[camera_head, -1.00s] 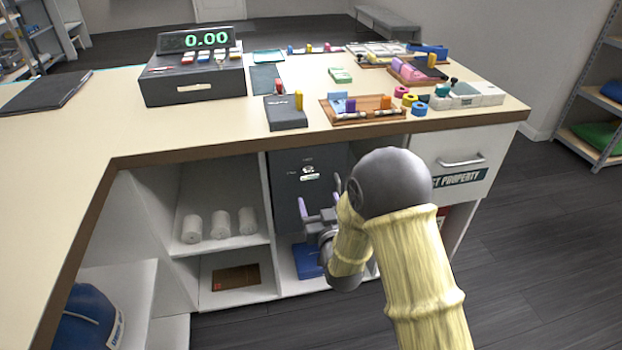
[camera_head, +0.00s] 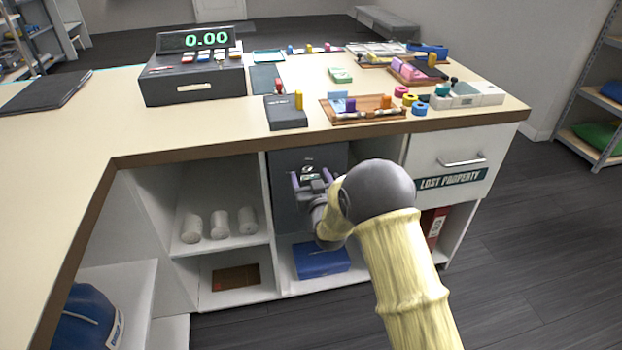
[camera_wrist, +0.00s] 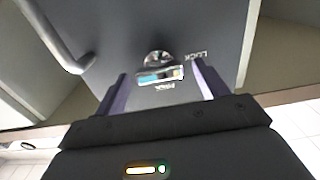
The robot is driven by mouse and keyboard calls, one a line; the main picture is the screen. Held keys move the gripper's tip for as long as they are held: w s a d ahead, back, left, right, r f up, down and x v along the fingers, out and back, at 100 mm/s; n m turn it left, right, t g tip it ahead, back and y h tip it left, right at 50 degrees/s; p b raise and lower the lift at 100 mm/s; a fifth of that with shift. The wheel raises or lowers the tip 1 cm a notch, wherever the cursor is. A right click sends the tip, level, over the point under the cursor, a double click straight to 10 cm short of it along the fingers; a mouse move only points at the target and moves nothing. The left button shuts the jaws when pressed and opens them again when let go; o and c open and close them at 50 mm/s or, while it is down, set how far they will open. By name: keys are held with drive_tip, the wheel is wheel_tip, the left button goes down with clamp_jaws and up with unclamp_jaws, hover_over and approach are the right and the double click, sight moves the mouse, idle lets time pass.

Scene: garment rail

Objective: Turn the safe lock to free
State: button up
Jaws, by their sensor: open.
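The dark grey safe (camera_head: 285,163) sits in the middle compartment under the counter. Its round metal lock (camera_wrist: 158,60) with a light-coloured key or bar across it shows in the wrist view, with the labels LOCK and a second word, hard to read, upside down beside it. In the head view the lock (camera_head: 308,170) is just above my gripper. My gripper (camera_head: 312,182) is open in front of the safe door. In the wrist view its two purple fingers (camera_wrist: 160,83) stand to either side of the lock, with a gap on each side.
A blue box (camera_head: 321,261) lies on the shelf below the safe. White rolls (camera_head: 220,224) stand on the shelf to the left. A drawer marked LOST PROPERTY (camera_head: 451,180) is to the right. The counter edge (camera_head: 250,146) runs just above the safe.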

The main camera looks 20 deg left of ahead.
drive_tip(key=shift+c, duration=0.2)
drive_tip(key=c, duration=0.9)
drive_tip(key=shift+c, duration=0.2)
